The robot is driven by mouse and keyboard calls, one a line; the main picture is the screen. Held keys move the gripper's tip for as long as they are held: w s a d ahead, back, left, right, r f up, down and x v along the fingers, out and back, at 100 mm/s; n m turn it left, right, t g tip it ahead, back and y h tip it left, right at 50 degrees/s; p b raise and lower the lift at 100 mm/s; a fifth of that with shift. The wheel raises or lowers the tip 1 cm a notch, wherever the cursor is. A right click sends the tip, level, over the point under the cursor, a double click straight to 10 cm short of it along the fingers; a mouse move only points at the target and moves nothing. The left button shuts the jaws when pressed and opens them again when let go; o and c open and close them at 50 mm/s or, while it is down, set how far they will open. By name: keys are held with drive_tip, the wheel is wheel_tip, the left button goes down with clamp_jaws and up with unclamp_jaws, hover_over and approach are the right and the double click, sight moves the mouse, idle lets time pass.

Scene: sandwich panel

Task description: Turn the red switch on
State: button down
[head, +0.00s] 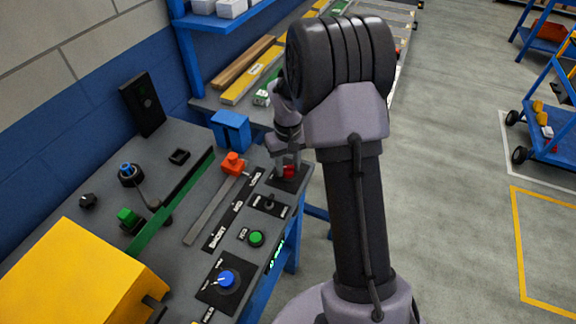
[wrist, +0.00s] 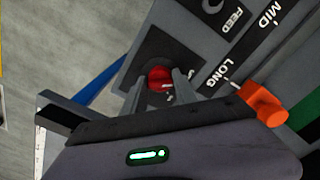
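The red switch (head: 289,172) is a round red knob on a dark square plate at the far right corner of the grey panel (head: 205,165). In the wrist view the red switch (wrist: 159,77) shows between the two fingers of my gripper (wrist: 158,82). My gripper (head: 287,163) is low over the knob, with one finger on each side of it. The fingers are apart, and a small gap seems to show on the left. Whether either finger touches the knob is unclear. The knob's near side is partly hidden.
An orange slider handle (head: 233,163) stands close by at the LONG end of its slot; it also shows in the wrist view (wrist: 264,104). A FEED toggle (head: 269,202), green button (head: 256,239) and blue dial (head: 228,279) line the panel's edge. A blue block (head: 230,128) stands behind.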

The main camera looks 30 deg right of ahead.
drive_tip(key=shift+m, duration=0.3)
drive_tip(key=m, duration=0.9)
drive_tip(key=shift+m, duration=2.1)
drive_tip(key=shift+b, duration=0.3)
drive_tip(key=c, duration=1)
unclamp_jaws()
drive_tip(key=shift+r, duration=0.1)
